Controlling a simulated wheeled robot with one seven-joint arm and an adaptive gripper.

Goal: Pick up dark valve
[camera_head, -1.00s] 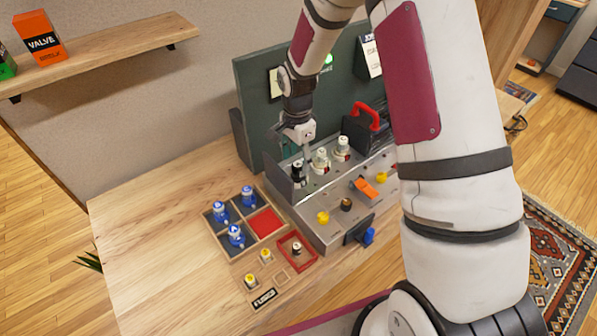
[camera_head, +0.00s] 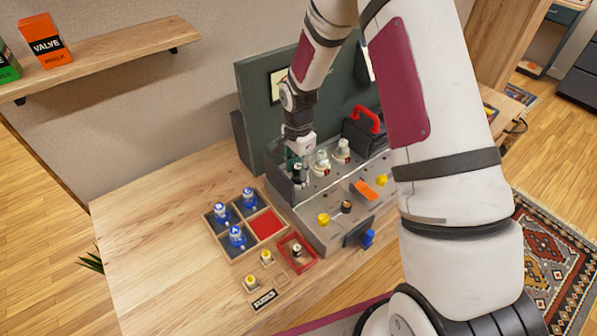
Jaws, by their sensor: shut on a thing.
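The dark valve (camera_head: 297,173) is a small black cylinder with a pale top, standing upright at the left end of the grey amp panel (camera_head: 318,208). My gripper (camera_head: 298,164) reaches down from above and is shut on the dark valve. The fingers are small and partly hidden behind the valve. I cannot tell whether the valve's base is clear of the panel. Two white valves, one (camera_head: 321,162) and another (camera_head: 342,150), stand on the panel to the right of my gripper.
A wooden tray (camera_head: 229,254) with blue valves and a red compartment sits left of the amp. A small red tray (camera_head: 309,266) and yellow-topped pieces (camera_head: 267,257) lie in front. A red handle (camera_head: 366,117) rises behind. The table's left side is clear.

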